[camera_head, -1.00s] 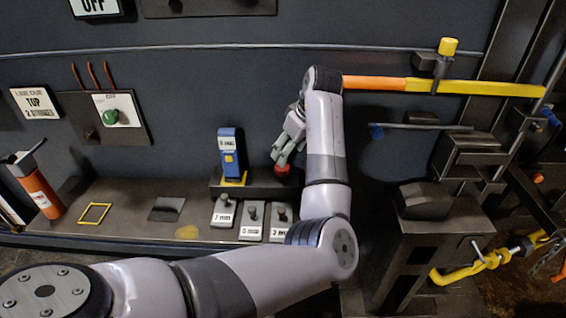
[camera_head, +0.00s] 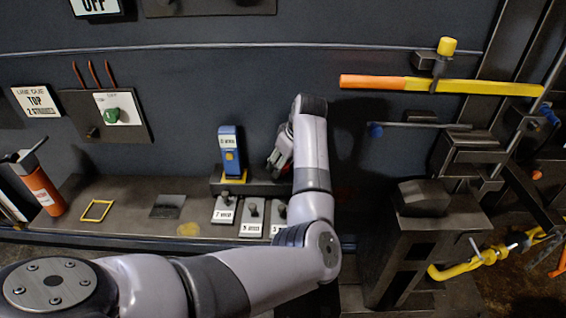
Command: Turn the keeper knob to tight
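No knob carries a readable keeper or tight label. A yellow knob (camera_head: 447,47) stands upright on a dark bracket at the orange and yellow bar (camera_head: 440,85), right of centre. A green knob (camera_head: 112,116) sits on a white plate at the left of the back wall. My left arm comes in from the lower left and rises through the middle. Its gripper (camera_head: 276,166) points down in front of the wall, just right of the blue device (camera_head: 229,150), apart from both knobs. Its fingertips are small and partly dark, so their opening is unclear. My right gripper is not in view.
A dark shelf (camera_head: 125,193) holds an orange canister (camera_head: 42,191), a yellow frame (camera_head: 96,211) and labelled gauge blocks (camera_head: 225,209). A blue-tipped rod (camera_head: 420,126) juts left below the bar. A yellow clamp (camera_head: 470,264) is at lower right.

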